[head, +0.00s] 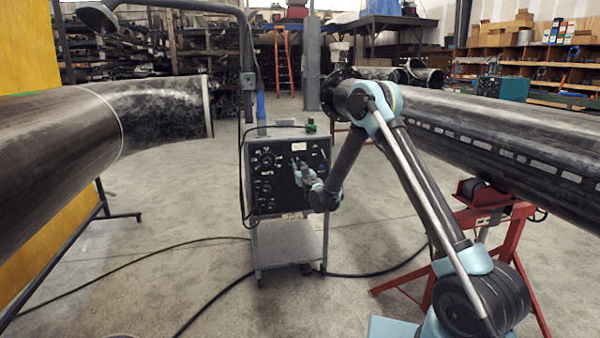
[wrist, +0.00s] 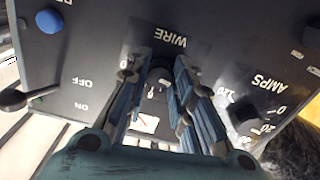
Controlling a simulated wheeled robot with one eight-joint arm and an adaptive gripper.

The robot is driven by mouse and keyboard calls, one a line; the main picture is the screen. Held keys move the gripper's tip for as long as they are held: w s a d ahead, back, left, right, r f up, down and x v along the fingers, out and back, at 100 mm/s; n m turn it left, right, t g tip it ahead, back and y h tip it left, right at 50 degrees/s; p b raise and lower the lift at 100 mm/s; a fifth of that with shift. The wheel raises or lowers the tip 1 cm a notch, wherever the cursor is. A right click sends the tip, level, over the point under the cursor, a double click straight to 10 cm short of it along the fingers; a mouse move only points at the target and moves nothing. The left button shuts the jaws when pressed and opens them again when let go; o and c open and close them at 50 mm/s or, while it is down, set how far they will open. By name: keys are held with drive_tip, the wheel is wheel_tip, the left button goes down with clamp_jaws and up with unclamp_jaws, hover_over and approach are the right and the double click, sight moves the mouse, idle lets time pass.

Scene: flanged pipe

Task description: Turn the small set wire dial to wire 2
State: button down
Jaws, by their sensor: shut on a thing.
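My gripper (wrist: 161,66) is shut on the small wire dial (wrist: 160,74) in the wrist view, with one finger on each side of it. The dial is dark and mostly hidden between the fingers. The label WIRE shows upside down just above it. I cannot read which number the dial points to. In the head view my gripper (head: 300,166) reaches the black front panel of the welding machine (head: 264,190), and the dial itself is hidden there.
An AMPS knob (wrist: 243,117) is close to the right finger in the wrist view. An ON/OFF lever (wrist: 14,99) and a blue button (wrist: 49,21) are to the left. The machine stands on a grey cart (head: 290,243). Large pipes lie on both sides, and cables cross the floor.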

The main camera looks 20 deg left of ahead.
drive_tip(key=c, duration=1.4)
unclamp_jaws()
drive_tip(key=shift+o, duration=0.2)
drive_tip(key=shift+s, duration=0.1)
drive_tip(key=v, duration=1.1)
drive_tip(key=shift+s+d, duration=0.2)
drive_tip(key=shift+s, duration=0.1)
